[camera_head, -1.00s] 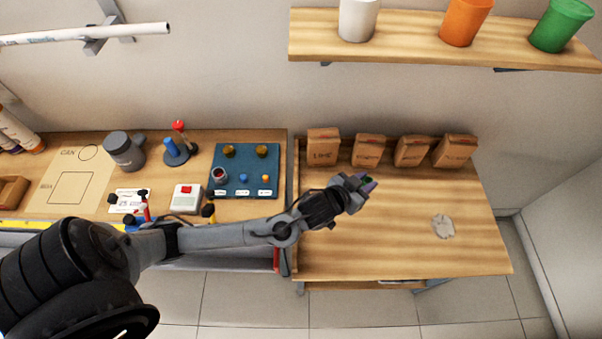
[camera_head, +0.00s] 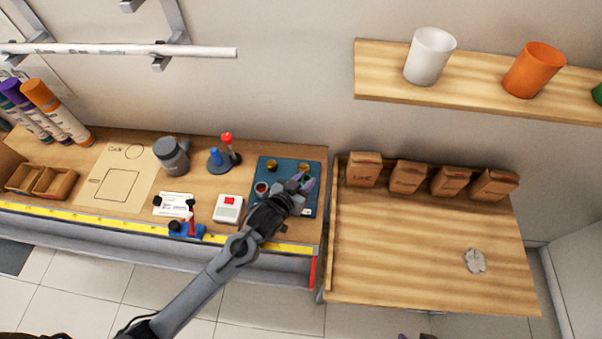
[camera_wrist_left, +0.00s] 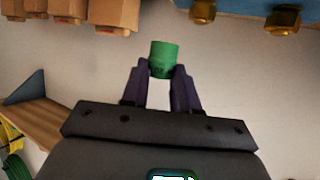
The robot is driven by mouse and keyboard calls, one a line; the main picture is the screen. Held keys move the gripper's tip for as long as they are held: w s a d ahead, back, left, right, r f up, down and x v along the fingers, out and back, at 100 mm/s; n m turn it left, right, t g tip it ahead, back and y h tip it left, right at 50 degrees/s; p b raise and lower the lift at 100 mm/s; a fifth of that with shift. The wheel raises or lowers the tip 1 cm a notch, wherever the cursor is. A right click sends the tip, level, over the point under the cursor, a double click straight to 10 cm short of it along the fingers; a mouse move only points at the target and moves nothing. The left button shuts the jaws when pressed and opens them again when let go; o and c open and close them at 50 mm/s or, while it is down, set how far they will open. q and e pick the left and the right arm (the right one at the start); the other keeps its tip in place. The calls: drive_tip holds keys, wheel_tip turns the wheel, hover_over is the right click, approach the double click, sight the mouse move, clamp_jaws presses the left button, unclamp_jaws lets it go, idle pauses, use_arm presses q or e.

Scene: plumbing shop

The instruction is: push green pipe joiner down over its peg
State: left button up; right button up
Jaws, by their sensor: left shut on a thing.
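My left gripper (camera_head: 303,184) is over the right part of the blue peg board (camera_head: 264,207) in the head view. In the left wrist view its two purple fingers (camera_wrist_left: 161,74) are shut on the green pipe joiner (camera_wrist_left: 164,55), which sticks out past the fingertips. In the head view the joiner is mostly hidden by the gripper. Two brass pegs (camera_wrist_left: 202,12) (camera_wrist_left: 284,19) show at the top right of the wrist view, apart from the joiner. A red-rimmed piece (camera_head: 261,188) sits on the board's left. A purple sliver at the head view's bottom edge may be my right gripper.
A grey mug (camera_head: 171,155), a stand with red and blue pieces (camera_head: 222,158) and a red-buttoned box (camera_head: 228,209) stand left of the board. Several paper bags (camera_head: 407,176) line the right table's back. That table's middle (camera_head: 400,240) is clear except for a pale scrap (camera_head: 474,261).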

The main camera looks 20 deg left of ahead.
use_arm(q)
drive_tip(key=shift+s+a+r, duration=0.1)
drive_tip(key=shift+s+r, duration=0.15)
drive_tip(key=shift+s, duration=0.05)
drive_tip(key=shift+s+d+f, duration=0.1)
drive_tip(key=shift+d+f, duration=0.05)
drive_tip(key=shift+d, duration=0.1)
wheel_tip(320, 180, down, 5)
drive_tip(key=b, duration=0.5)
use_arm(e)
wheel_tip(320, 180, down, 5)
drive_tip(key=shift+d+r, duration=0.1)
drive_tip(key=shift+r, duration=0.1)
drive_tip(key=shift+r, duration=0.1)
use_arm(q)
drive_tip(key=shift+p, duration=0.3)
use_arm(e)
drive_tip(key=shift+r, duration=0.3)
use_arm(q)
drive_tip(key=shift+d, duration=0.1)
use_arm(e)
drive_tip(key=shift+r, duration=0.1)
use_arm(q)
drive_tip(key=shift+p, duration=0.5)
use_arm(e)
drive_tip(key=shift+r, duration=0.4)
use_arm(q)
drive_tip(key=shift+p, duration=0.4)
use_arm(e)
drive_tip(key=shift+r, duration=0.4)
